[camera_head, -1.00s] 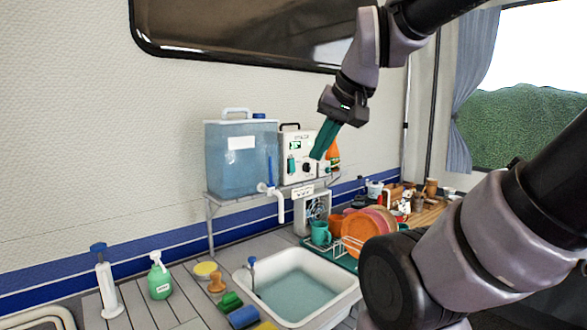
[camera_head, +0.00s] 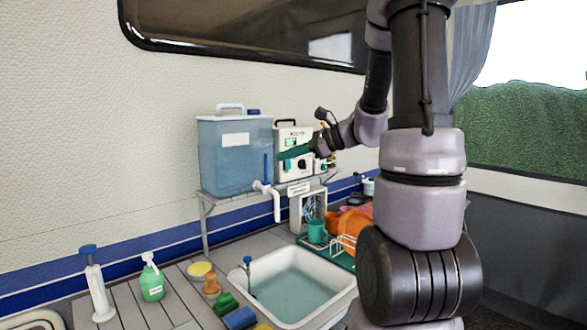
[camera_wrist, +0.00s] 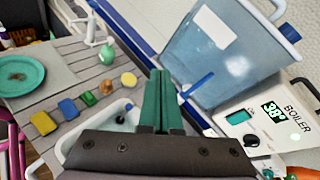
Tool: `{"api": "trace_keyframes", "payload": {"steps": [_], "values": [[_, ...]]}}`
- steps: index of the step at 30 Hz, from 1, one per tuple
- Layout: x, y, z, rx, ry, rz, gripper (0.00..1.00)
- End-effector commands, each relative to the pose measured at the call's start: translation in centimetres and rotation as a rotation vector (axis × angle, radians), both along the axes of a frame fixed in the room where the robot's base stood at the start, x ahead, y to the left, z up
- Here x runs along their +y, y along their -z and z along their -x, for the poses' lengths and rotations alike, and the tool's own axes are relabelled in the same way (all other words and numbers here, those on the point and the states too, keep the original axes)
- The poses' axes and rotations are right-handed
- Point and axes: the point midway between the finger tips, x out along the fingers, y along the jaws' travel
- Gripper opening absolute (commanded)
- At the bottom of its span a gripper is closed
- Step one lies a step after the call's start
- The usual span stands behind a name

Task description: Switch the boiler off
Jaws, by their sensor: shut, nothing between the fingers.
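The boiler (camera_head: 284,132) is a white box with a black handle on the shelf, right of the blue water tank. In the wrist view its white front panel (camera_wrist: 277,123) shows a lit green display reading about 38. A teal switch (camera_wrist: 239,117) lies left of the display, with a black knob (camera_wrist: 251,140) below and a glowing green light (camera_wrist: 295,137). My gripper (camera_head: 281,156) is shut and empty, its green fingers pointing left across the boiler's front in the head view. In the wrist view the closed fingertips (camera_wrist: 161,74) are left of the panel, apart from the switch.
The blue water tank (camera_head: 232,160) with its white tap (camera_head: 268,188) stands close left of the boiler. The sink (camera_head: 326,302) lies below, with cups and a dish rack (camera_head: 310,243) to its right. Sponges (camera_head: 240,318) and bottles line the counter at left.

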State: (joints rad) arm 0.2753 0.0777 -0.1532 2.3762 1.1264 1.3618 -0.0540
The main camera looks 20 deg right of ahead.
Motion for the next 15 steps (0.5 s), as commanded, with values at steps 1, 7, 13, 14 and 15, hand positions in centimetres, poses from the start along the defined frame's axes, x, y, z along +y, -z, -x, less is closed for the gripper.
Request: {"api": "trace_keyframes", "payload": {"steps": [1, 7, 13, 14, 15], "values": [[-1.7, 1.0, -1.6, 0.027, 0.076, -0.070, 0.00], [-8.6, 4.1, -6.5, 0.066, 0.354, -0.297, 0.00], [-14.0, 6.6, -8.6, 0.070, 0.541, -0.419, 0.00], [-14.5, 6.8, -8.8, 0.070, 0.560, -0.430, 0.00], [-15.1, 7.1, -8.9, 0.068, 0.578, -0.442, 0.00]]}}
